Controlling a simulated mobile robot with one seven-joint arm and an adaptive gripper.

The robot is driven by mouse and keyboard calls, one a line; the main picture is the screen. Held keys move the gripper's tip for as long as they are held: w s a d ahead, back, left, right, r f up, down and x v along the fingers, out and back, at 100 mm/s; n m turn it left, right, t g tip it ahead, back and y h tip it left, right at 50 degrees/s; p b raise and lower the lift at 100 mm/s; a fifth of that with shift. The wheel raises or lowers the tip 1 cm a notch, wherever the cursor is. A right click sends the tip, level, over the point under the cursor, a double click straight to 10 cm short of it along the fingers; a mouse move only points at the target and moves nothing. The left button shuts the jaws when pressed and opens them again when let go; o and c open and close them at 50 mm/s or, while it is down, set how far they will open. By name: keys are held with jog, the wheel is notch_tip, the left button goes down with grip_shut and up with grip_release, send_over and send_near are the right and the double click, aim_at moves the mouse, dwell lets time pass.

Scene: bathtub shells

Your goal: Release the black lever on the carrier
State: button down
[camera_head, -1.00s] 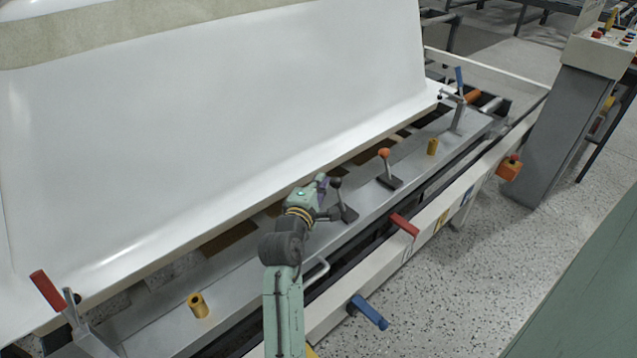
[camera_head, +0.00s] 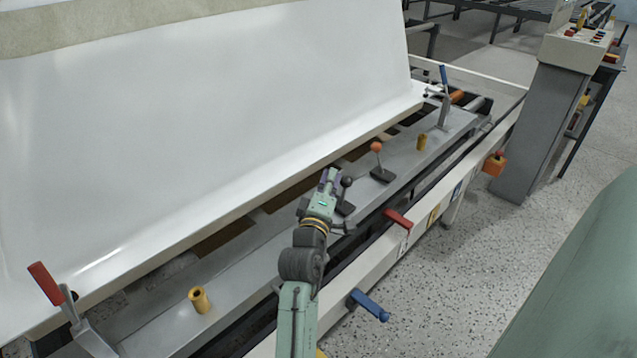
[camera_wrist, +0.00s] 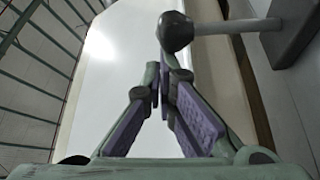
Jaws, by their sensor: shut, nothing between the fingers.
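The black lever (camera_head: 346,182) stands on a dark base on the grey carrier (camera_head: 255,248), in the middle of the head view. Its black knob (camera_wrist: 175,31) is at top centre in the wrist view, with the grey rod running right to the base. My gripper (camera_head: 330,176) is shut and empty, just left of the knob. In the wrist view, the purple-padded fingers (camera_wrist: 164,65) meet just below and left of the knob. I cannot tell whether they touch it.
An orange-knobbed lever (camera_head: 376,147) stands farther right on the carrier. A large white shell (camera_head: 200,120) lies behind. Red (camera_head: 398,218) and blue (camera_head: 368,305) handles stick out in front. A yellow cylinder (camera_head: 200,300) stands at left.

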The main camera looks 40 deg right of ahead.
jog(key=s+p, duration=0.2)
jog(key=s, duration=0.1)
jog(key=shift+d, duration=0.2)
